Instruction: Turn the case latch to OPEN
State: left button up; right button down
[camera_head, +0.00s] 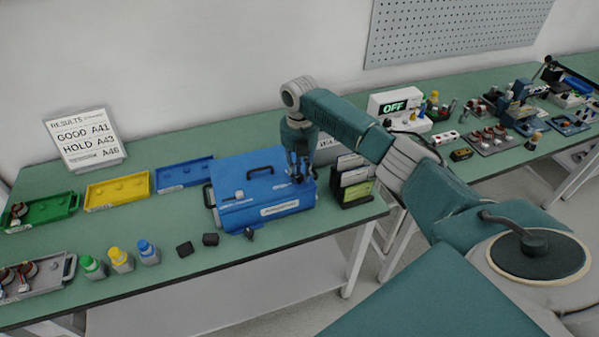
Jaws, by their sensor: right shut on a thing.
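A blue case (235,190) with black handles lies closed on the green table. It has a white label on its front side. My right gripper (298,178) points down over the right end of the case top. It is shut on a small part there, which I take for the case latch, but the fingers hide it. I cannot tell which way the latch is turned. My left gripper is not in view.
Green, yellow (118,191) and blue (184,174) trays stand left of the case. A card holder (352,184) stands close to the case's right. A results sign (85,140) stands at the back left.

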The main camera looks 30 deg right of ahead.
aim_at(299, 176)
jog(key=c, duration=1.5)
grip_release()
jog(key=shift+r, duration=0.15)
notch_tip(299, 176, up, 12)
jog(key=shift+f, duration=0.1)
